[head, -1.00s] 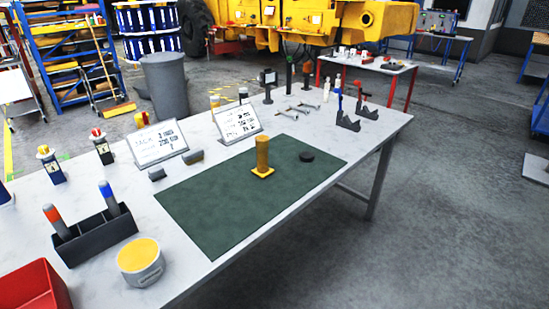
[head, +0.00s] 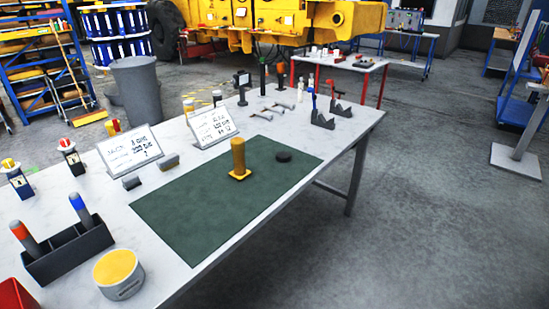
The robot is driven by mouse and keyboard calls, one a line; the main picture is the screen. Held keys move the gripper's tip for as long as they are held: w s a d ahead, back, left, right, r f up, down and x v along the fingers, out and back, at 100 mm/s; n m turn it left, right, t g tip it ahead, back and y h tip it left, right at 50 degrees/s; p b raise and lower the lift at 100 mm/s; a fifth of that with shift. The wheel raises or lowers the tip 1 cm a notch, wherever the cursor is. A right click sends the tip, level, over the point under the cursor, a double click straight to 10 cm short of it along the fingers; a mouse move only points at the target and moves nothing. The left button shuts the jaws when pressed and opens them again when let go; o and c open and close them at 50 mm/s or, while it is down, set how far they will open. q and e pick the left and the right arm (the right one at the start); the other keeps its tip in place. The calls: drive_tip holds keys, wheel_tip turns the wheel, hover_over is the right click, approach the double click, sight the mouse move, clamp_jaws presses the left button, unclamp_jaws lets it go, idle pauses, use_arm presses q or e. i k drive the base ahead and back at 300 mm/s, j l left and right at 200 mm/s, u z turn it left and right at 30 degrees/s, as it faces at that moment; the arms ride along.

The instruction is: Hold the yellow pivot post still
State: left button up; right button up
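Nothing touches the post. Neither of my grippers shows in the head view.
Two sign boards (head: 130,150) stand behind the mat. A black holder (head: 68,250) with two pens and a yellow-topped round tin (head: 118,273) are at the front left. Black brackets (head: 322,120) stand at the back right. The table's right edge drops to open floor (head: 430,220).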

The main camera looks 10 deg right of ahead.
sight(239, 173)
drive_tip(key=i+l+u, duration=0.65)
drive_tip(key=i+l, duration=0.05)
